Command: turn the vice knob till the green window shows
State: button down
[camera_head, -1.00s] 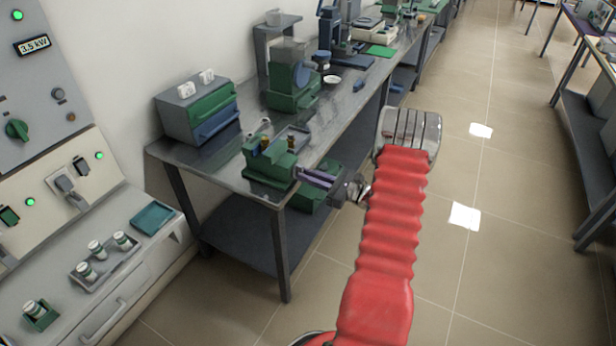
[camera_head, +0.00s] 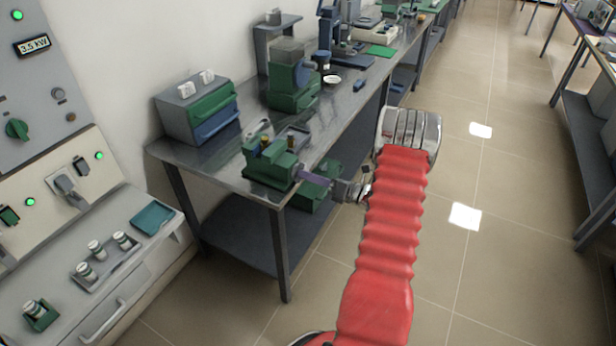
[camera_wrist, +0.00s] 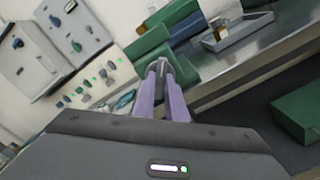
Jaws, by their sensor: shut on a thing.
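The green vice (camera_head: 268,163) stands at the near corner of the metal bench; it also shows in the wrist view (camera_wrist: 180,62). My gripper (camera_head: 303,176) reaches in from the right, level with the vice's front side. In the wrist view my gripper (camera_wrist: 160,70) has its two purple fingers shut on the small grey vice knob (camera_wrist: 163,63) at the vice's face. The fingers cover much of the knob. I cannot make out a green window on the vice in either view.
The metal bench (camera_head: 205,165) carries a grey box with green and blue drawers (camera_head: 198,108) and a green machine (camera_head: 292,85) behind the vice. A control panel with green lamps (camera_head: 50,170) stands at left.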

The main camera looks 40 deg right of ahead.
jog(key=shift+f+m, duration=0.15)
jog(key=shift+m, duration=0.15)
jog(key=c, duration=1.8)
grip_release()
jog(key=v, duration=1.3)
jog(key=shift+s, duration=0.4)
jog(key=shift+d, duration=0.1)
